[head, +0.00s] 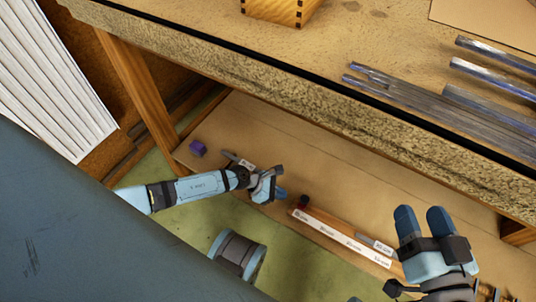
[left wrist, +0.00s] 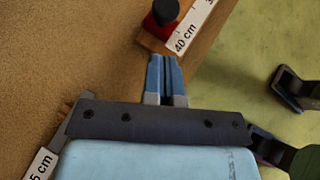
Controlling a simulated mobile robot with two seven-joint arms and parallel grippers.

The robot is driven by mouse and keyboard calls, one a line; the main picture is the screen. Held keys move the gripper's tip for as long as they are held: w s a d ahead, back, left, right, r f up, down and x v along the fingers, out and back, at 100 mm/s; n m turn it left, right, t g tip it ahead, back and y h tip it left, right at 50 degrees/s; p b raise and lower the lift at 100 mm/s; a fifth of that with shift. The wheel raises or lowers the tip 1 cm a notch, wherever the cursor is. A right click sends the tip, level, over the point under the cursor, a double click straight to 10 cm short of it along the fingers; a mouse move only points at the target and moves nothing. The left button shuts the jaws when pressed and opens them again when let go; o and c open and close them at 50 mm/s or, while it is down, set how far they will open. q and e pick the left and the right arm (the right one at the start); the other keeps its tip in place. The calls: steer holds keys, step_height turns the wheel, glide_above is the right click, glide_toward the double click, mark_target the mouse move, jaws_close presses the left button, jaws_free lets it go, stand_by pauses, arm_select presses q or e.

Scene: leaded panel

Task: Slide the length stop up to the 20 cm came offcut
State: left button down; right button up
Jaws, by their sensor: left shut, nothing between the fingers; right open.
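A wooden rule with a white marked scale (head: 340,238) lies on the lower shelf. The length stop, a red block with a black knob (left wrist: 164,13), sits at its 40 cm end; it also shows dark in the head view (head: 303,202). My left gripper (head: 281,194) is shut and empty, its blue fingertips (left wrist: 166,58) close to that end just below the stop; contact is unclear. A grey labelled came offcut (head: 376,244) lies along the rule toward its right end; its label is too small to read surely. My right gripper (head: 421,217) is open beyond it.
Another labelled offcut (head: 238,160) lies behind my left gripper; its label, ending "5 cm" (left wrist: 40,164), is cut off. A purple block (head: 197,148) sits at the shelf's left. The bench top (head: 300,60) overhangs the shelf, carrying metal strips (head: 430,105) and a wooden box (head: 275,10).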

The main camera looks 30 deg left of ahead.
mark_target(304, 202)
arm_select(q)
steer(key=shift+w+d+f, duration=0.15)
steer(key=shift+w+d, duration=0.15)
steer(key=shift+d, duration=0.35)
steer(key=shift+w+d+f, duration=0.15)
steer(key=shift+w+d, duration=0.2)
steer(key=shift+d, duration=0.35)
steer(key=shift+w+d+f, duration=0.15)
steer(key=shift+w+d, duration=0.15)
steer(key=shift+d, duration=0.35)
arm_select(e)
steer(key=shift+f, duration=0.1)
